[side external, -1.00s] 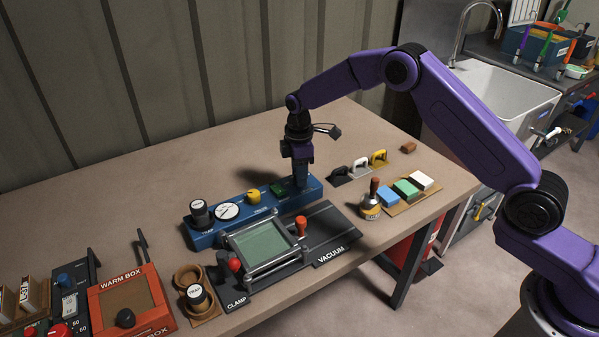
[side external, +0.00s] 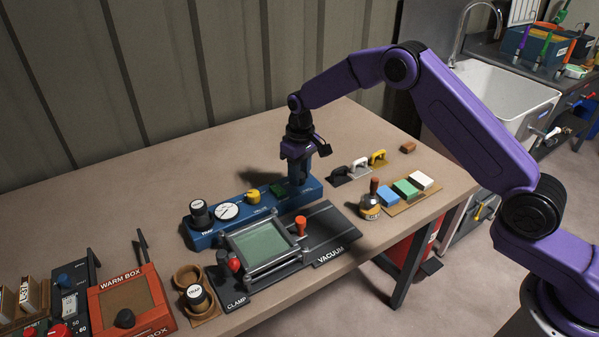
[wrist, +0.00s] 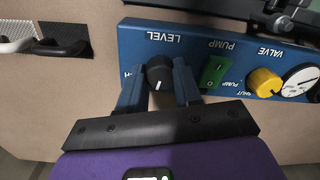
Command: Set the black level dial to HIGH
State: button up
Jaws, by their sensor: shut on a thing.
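The black level dial (wrist: 159,73) sits on the blue panel (wrist: 222,60), by the word LEVEL, which reads upside down in the wrist view. Its white pointer line points down in that picture, toward my gripper's body. A letter H shows at the left of the dial, the rest of that label being hidden by a finger. My gripper (wrist: 160,82) is shut on the dial, one blue finger on each side. In the side view my gripper (side external: 299,182) points straight down at the right end of the blue panel (side external: 232,223) and hides the dial.
A green pump switch (wrist: 214,72) and a yellow valve knob (wrist: 264,82) stand beside the dial on the same panel. The vacuum clamp frame (side external: 262,246) lies in front. Black, white and yellow handled pieces (side external: 360,167) stand to the right. The table behind the panel is clear.

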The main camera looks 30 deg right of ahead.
aim_at(301, 174)
jog(key=m, duration=0.5)
jog(key=shift+m, duration=2.5)
jog(key=o, duration=1)
jog(key=shift+o, duration=0.2)
jog(key=shift+r, duration=0.15)
notch_tip(301, 174, up, 17)
jog(key=shift+d, duration=0.15)
jog(key=shift+s+r, duration=0.1)
jog(key=shift+s, duration=0.05)
